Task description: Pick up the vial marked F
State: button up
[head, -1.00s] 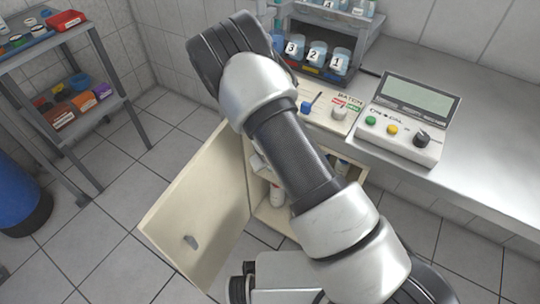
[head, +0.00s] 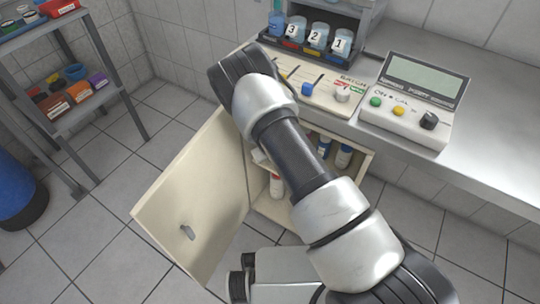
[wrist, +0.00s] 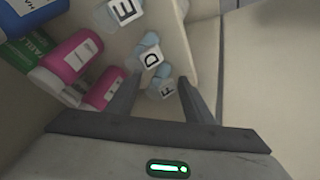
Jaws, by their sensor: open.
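The vial marked F (wrist: 165,91) shows in the wrist view as a small clear vial with a pale blue cap and a white label with a black F. It appears between the fingertips of my gripper (wrist: 159,84), just past them. My gripper is open and empty; I cannot tell its exact distance to the vial. Vial D (wrist: 151,58) is close beside F, and vial E (wrist: 121,14) is farther along the same row. In the head view my arm hides the gripper, and the lettered vials cannot be made out.
In the head view the cabinet door (head: 195,190) stands open below the bench (head: 480,150).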

jog(key=c, duration=0.8)
